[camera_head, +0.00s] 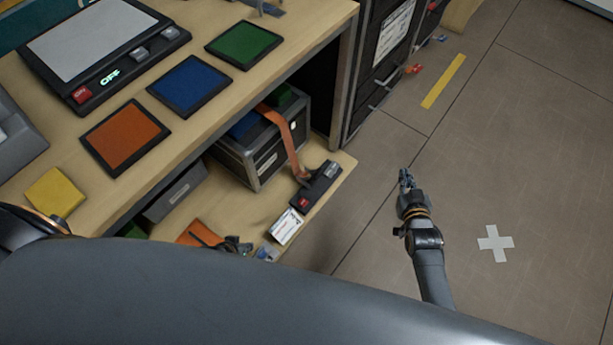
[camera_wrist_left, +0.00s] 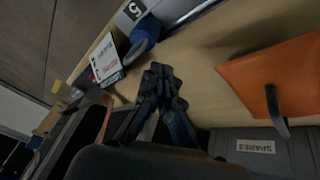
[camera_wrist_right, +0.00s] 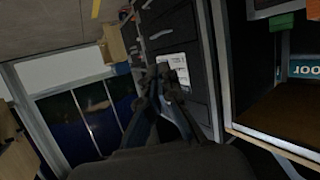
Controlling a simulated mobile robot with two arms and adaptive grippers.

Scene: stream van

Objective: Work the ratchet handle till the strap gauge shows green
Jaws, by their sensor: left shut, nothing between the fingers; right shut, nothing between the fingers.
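The orange strap (camera_head: 286,143) runs over a black crate (camera_head: 262,158) on the low shelf, down to a black ratchet unit (camera_head: 318,187). A small red patch (camera_head: 303,202) shows on that unit; I cannot tell if it is the gauge, and I see no green there. My left gripper (camera_head: 243,247) is shut and empty by the shelf's front edge, beside an orange pouch (camera_head: 198,234). It also shows in the left wrist view (camera_wrist_left: 163,75). My right gripper (camera_head: 405,177) is shut and empty above the floor, right of the shelf; it also shows in the right wrist view (camera_wrist_right: 164,72).
A white card (camera_head: 286,226) lies between my left gripper and the ratchet unit. A grey box marked SPARES (camera_wrist_left: 260,150) is close to my left gripper. The benchtop (camera_head: 215,105) with coloured pads overhangs the shelf.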

